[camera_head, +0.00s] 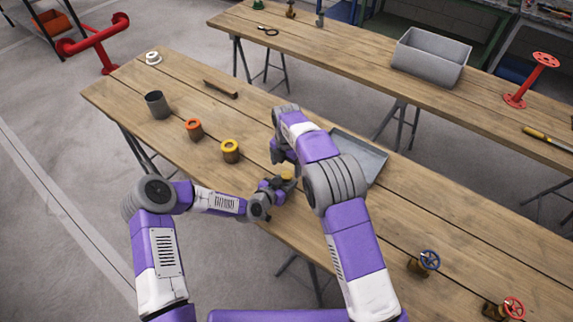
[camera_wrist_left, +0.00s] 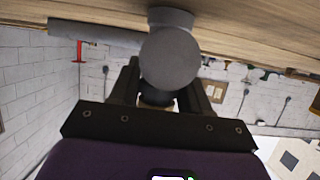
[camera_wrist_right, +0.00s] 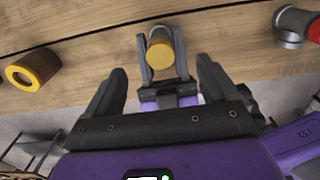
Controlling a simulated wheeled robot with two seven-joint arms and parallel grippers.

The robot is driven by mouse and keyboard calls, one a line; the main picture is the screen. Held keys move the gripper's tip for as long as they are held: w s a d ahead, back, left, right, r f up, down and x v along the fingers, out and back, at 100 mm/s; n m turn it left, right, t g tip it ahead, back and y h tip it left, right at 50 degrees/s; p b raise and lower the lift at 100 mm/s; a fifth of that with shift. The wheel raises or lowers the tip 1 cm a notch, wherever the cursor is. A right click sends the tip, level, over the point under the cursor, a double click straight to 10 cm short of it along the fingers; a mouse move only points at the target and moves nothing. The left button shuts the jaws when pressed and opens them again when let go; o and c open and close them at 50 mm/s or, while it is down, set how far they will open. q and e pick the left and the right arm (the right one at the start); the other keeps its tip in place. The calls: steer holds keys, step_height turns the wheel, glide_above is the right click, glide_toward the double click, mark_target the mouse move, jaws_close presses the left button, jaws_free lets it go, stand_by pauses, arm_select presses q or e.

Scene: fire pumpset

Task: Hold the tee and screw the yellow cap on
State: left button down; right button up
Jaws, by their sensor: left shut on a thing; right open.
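My left gripper (camera_head: 283,182) is shut on the tee, whose grey round end (camera_wrist_left: 168,58) faces the camera in the left wrist view. A round yellow cap (camera_wrist_right: 160,58) shows at the tee's upper end in the right wrist view, between the left gripper's fingers. It also shows as a small yellow patch in the head view (camera_head: 287,173). I cannot tell how far it is seated. My right gripper (camera_wrist_right: 158,82) is open, its fingers spread either side of the left fingers and cap, apart from them. In the head view my right arm hides much of it.
On the same table stand a yellow-ringed fitting (camera_head: 230,151), an orange-ringed fitting (camera_head: 194,129) and a grey cup (camera_head: 158,106). A grey tray (camera_head: 365,160) lies just behind my right arm. Blue (camera_head: 429,259) and red (camera_head: 514,306) handwheel valves stand at the near right.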

steer(key=shift+o, duration=0.5)
step_height(320, 180, up, 12)
stand_by(0.3)
arm_select(q)
steer(key=shift+c, duration=2.3)
jaws_free()
steer(key=shift+v, duration=3.85)
arm_select(e)
steer(key=shift+r, duration=0.1)
